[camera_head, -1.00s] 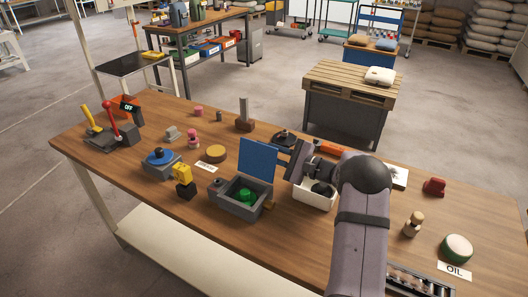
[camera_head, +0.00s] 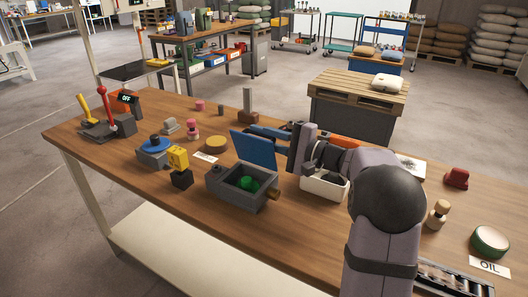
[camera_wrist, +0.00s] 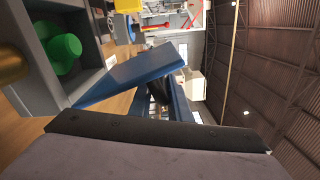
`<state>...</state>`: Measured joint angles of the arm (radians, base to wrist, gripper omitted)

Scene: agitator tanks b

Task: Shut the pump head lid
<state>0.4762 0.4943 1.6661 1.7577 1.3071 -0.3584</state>
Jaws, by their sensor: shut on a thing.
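The pump head is an open grey box (camera_head: 232,197) with a green knob (camera_head: 248,183) inside.
A yellow-and-black device (camera_head: 180,172) and a blue-topped grey unit (camera_head: 154,150) stand left of the box. A white bin (camera_head: 325,187) is close on the right, below my wrist. A tall grey-handled block (camera_head: 248,105) stands behind.

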